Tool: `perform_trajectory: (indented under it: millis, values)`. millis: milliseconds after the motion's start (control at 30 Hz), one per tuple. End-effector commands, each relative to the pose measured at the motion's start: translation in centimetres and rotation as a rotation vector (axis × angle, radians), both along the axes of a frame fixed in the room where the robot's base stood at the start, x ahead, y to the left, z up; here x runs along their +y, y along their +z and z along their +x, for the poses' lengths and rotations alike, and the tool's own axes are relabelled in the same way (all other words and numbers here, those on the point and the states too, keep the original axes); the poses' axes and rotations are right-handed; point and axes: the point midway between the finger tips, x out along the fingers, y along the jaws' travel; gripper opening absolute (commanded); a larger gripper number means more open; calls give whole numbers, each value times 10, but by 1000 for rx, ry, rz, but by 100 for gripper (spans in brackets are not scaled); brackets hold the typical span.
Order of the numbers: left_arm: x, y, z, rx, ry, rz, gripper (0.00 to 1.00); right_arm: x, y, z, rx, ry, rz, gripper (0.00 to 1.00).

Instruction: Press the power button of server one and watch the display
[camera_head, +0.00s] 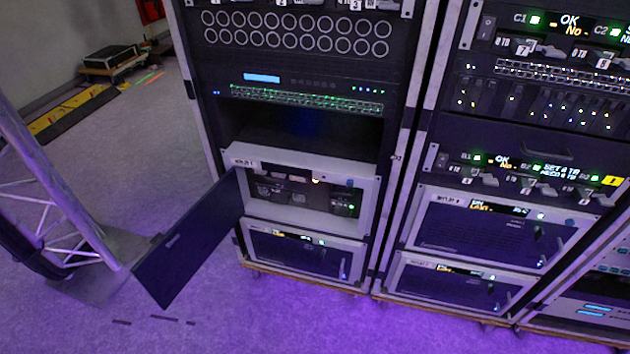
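A server unit with a light frame (368,200) sits low in the left rack. Its small label (245,163) seems to end in 1, but the rest is too small to read. Its dark front door (195,240) is swung open to the left. Inside, a small warm light (315,180) glows near the top, and a green-lit part (350,208) shows at the right. I cannot tell which part is the power button or the display. Neither of my grippers is in view.
A closed server (305,252) with a lit display sits directly below. The right rack (430,160) holds two more closed servers (480,232) (450,285). A metal truss (50,190) stands at the left. Purple-lit floor in front is mostly clear.

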Motion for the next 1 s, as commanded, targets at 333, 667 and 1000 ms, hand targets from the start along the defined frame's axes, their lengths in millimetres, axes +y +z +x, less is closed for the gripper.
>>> perform_trajectory:
  millis: [333,667,1000]
  values:
    - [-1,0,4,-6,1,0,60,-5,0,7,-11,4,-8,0]
    - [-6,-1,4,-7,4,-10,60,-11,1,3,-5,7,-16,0]
    - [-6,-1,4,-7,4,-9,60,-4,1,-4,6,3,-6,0]
